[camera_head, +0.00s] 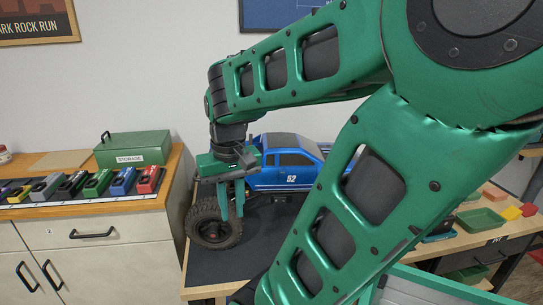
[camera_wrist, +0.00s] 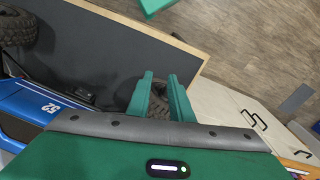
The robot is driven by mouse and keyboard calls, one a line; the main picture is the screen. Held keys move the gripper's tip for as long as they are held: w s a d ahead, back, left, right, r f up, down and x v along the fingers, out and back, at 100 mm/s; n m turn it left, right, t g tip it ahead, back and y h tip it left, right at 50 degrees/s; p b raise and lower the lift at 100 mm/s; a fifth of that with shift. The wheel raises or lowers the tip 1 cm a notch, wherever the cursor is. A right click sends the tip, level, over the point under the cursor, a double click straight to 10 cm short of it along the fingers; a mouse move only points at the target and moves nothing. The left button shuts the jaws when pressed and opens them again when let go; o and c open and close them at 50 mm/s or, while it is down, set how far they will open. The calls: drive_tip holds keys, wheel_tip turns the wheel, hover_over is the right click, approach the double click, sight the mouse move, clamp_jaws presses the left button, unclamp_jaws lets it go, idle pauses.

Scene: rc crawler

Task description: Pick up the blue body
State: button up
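In the wrist view, part of the blue body (camera_wrist: 40,103) shows at the left edge. My gripper (camera_head: 232,214) points down at the left end of the truck, above and beside a large black wheel (camera_head: 208,237). Its two green fingers are apart, with no held object visible between them. In the wrist view, my gripper (camera_wrist: 162,88) has a tyre behind its fingers. My arm hides the truck's right end.
The workbench mat (camera_head: 225,264) has free room in front of the truck. Trays (camera_head: 480,220) lie at the right. A wheel (camera_wrist: 15,28) shows at the wrist view's upper left.

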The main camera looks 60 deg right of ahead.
drive_tip(key=w+d+r+m+h, duration=0.1)
drive_tip(key=w+d+r+m, duration=0.1)
drive_tip(key=w+d+r, duration=0.55)
drive_tip(key=m+t+h, duration=0.2)
approach(250, 141)
drive_tip(key=shift+w+a, duration=0.2)
drive_tip(key=shift+a, duration=0.15)
drive_tip(key=shift+w+d+f, duration=0.15)
drive_tip(key=shift+d+f, duration=0.05)
drive_tip(key=shift+d, duration=0.55)
drive_tip(key=x, duration=0.3)
drive_tip(key=shift+w+d+f, duration=0.1)
drive_tip(key=shift+f, duration=0.15)
drive_tip(key=shift+s+x, duration=0.2)
drive_tip(key=shift+x, duration=2.95)
drive_tip(key=shift+f, duration=0.35)
drive_tip(key=shift+h, duration=0.3)
clamp_jaws()
